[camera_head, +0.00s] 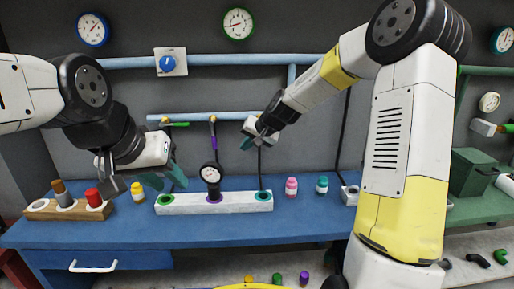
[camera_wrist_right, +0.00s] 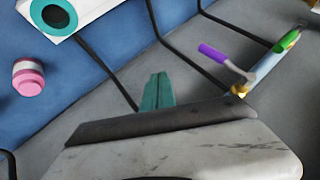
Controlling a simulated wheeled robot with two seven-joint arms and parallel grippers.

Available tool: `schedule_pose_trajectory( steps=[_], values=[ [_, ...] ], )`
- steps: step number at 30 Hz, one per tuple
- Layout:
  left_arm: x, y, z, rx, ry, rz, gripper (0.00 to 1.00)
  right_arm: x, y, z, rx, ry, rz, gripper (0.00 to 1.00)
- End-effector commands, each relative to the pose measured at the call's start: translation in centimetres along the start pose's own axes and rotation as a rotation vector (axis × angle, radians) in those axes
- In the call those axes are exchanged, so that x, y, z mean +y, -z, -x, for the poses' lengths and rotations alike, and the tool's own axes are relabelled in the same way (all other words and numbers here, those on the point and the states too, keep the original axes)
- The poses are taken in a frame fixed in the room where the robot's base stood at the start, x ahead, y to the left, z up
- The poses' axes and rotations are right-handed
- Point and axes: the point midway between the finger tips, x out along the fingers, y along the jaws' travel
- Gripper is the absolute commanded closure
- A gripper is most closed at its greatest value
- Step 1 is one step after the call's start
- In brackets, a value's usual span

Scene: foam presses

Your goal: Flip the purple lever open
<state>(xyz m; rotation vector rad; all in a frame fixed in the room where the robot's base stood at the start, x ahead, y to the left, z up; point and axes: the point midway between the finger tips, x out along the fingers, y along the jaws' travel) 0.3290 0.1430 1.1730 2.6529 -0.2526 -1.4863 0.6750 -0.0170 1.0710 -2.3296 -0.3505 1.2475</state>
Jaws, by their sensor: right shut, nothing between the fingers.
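The purple lever (camera_head: 214,141) hangs down from a brass valve on the thin blue pipe, across the pipe's line. In the right wrist view the purple lever (camera_wrist_right: 214,56) sticks out from the valve (camera_wrist_right: 240,88), beyond and to the right of my fingertips. My right gripper (camera_head: 260,141) is right of the lever, apart from it. Its teal fingers (camera_wrist_right: 157,92) are together and empty. My left gripper (camera_head: 165,177) hangs over the bench at the left, with its teal fingers apart and nothing seen between them.
A green lever (camera_head: 176,124) lies along the same blue pipe (camera_head: 190,117), left of the purple one. Below is a white block (camera_head: 178,205) with coloured ports and a black gauge (camera_head: 210,174). Pink (camera_head: 291,186) and teal bottles (camera_head: 322,184) stand on the blue bench (camera_head: 130,231).

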Motion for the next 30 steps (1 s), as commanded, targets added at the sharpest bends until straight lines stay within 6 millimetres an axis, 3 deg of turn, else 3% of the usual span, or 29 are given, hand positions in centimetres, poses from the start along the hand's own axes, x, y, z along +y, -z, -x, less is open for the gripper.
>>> schedule_pose_trajectory(
  steps=[3, 12, 26, 30],
  values=[
    [0.0, 0.0, 0.0, 0.000, 0.000, 0.000, 0.64, 1.5, -0.3, 1.3, 0.001, -0.003, -0.006, 1.00],
    [0.0, 0.0, 0.0, 0.000, 0.000, 0.000, 0.64, 3.4, -0.9, 3.4, 0.001, -0.001, -0.002, 1.00],
    [0.0, 0.0, 0.0, 0.000, 0.000, 0.000, 0.64, 3.7, -1.1, 3.7, 0.000, -0.001, 0.000, 1.00],
    [0.0, 0.0, 0.0, 0.000, 0.000, 0.000, 0.64, 3.3, -1.7, 4.6, -0.008, -0.019, 0.031, 1.00]
  ],
)
